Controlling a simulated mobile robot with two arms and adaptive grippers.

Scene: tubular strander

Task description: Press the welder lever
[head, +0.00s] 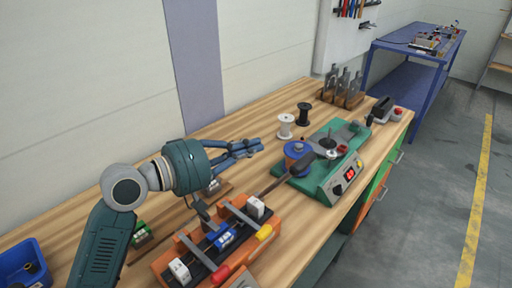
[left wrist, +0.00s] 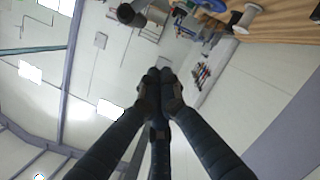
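The welder (head: 165,262) is an orange bench unit at the lower middle of the head view, with a blue block (head: 222,238) and white clamps in it. Grey bars cross it, with a yellow handle (head: 264,232) and a red handle (head: 221,274). A dark bar (head: 272,186) slants up from its far end toward the green machine; I cannot tell which part is the welder lever. My left gripper (head: 258,146) is above the bench, beyond the welder and apart from it. In the left wrist view its fingertips (left wrist: 160,78) meet with nothing between them. My right gripper is out of view.
A green machine (head: 322,189) with a blue spool (head: 297,150) and red display stands right of the welder. A white spool (head: 286,126) and a black spool (head: 304,113) stand behind it. A blue bin (head: 38,252) is at the lower left. Bare wood lies behind the gripper.

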